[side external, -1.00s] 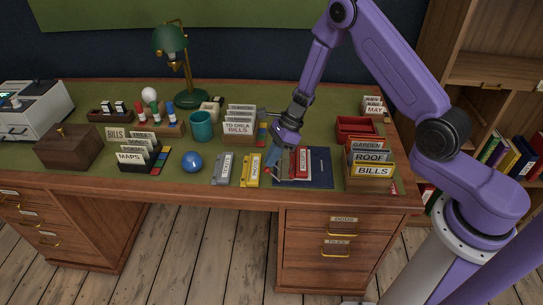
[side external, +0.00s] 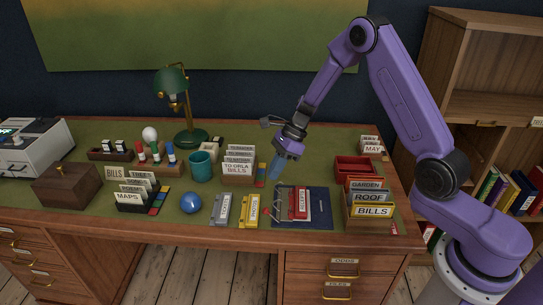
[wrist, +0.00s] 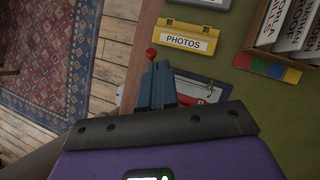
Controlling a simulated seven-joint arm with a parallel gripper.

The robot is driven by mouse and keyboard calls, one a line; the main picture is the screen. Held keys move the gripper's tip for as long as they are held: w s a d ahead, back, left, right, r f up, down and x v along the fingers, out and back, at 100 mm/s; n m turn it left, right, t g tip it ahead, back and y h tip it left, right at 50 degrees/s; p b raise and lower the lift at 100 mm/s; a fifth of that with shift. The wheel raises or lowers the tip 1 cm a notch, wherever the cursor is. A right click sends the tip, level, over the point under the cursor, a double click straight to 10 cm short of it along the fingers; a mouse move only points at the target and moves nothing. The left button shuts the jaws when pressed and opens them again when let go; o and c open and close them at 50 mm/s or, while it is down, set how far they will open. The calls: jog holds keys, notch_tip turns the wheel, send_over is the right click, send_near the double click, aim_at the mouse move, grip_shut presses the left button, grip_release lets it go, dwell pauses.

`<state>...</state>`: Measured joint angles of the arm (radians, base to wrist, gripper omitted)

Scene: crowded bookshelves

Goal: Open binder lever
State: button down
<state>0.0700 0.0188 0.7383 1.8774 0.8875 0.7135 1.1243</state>
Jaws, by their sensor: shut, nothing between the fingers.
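The dark blue binder (side external: 318,210) lies open on the desk with its pale metal ring mechanism (side external: 279,208) near its left side and a red RECEIPT piece (side external: 300,203) on it. In the wrist view part of the binder (wrist: 214,88) shows behind my fingers. My gripper (side external: 275,172) is shut and empty, above and behind the binder's left part, apart from it. Its blue fingers (wrist: 157,82) cover some of the binder in the wrist view. A small red knob (wrist: 150,53) shows just beyond the fingertips; whether they touch it I cannot tell. The rings' state is too small to tell.
A card file (side external: 239,167) is behind, and the BILLS file (side external: 372,211) and red tray (side external: 352,169) are at right. The desk's front edge is close.

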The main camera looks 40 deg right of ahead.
jog(key=r, duration=0.1)
jog(key=w+r, duration=0.1)
jog(key=r, duration=0.2)
jog(key=shift+w+d+r, duration=0.1)
jog(key=shift+w, duration=0.3)
